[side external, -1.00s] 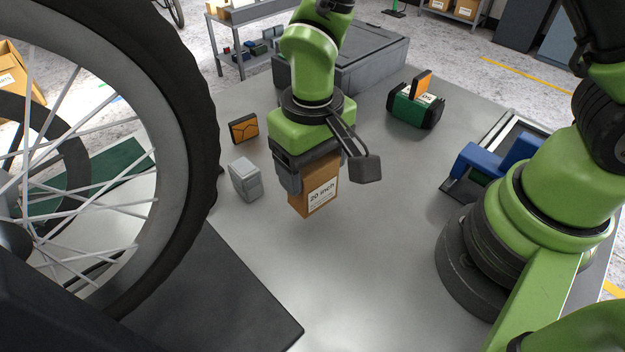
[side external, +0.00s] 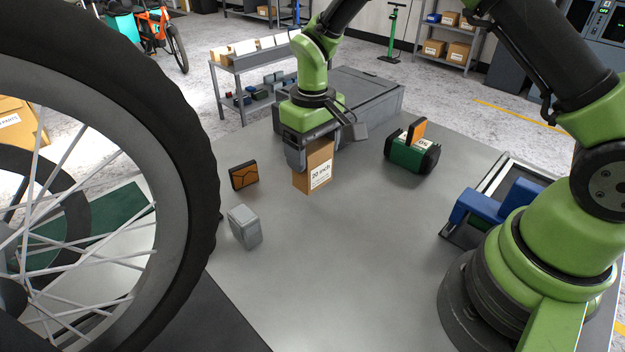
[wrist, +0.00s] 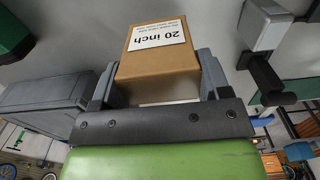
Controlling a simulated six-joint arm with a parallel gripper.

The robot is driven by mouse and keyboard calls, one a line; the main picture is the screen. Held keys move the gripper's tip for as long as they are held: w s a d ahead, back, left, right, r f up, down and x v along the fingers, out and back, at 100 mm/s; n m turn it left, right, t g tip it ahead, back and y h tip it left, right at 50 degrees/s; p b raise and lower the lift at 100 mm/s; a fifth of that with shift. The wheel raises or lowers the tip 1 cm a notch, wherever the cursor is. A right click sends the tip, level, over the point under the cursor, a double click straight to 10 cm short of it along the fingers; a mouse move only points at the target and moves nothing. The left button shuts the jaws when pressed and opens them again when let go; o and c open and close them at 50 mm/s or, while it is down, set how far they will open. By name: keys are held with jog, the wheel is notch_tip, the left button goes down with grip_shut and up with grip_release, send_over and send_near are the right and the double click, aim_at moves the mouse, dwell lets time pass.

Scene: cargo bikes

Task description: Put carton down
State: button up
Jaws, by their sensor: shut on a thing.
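The brown carton (side external: 315,172), with a white "20 inch" label, is upright near the back of the grey table. My gripper (side external: 316,150) is shut on its upper part, with one finger on each side. In the wrist view the carton (wrist: 160,62) sits between both fingers, its label in plain sight. The carton's underside is hidden, and I cannot tell whether it touches the table.
A large grey case (side external: 365,100) stands close behind the carton. A green box (side external: 410,155) is to the right. An orange-faced block (side external: 243,176) and a small grey box (side external: 244,226) are to the left. The table's middle front (side external: 320,270) is clear.

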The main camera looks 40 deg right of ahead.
aim_at(312, 174)
jog(key=shift+f, duration=2.65)
jog(key=o, duration=1)
jog(key=shift+f, duration=0.1)
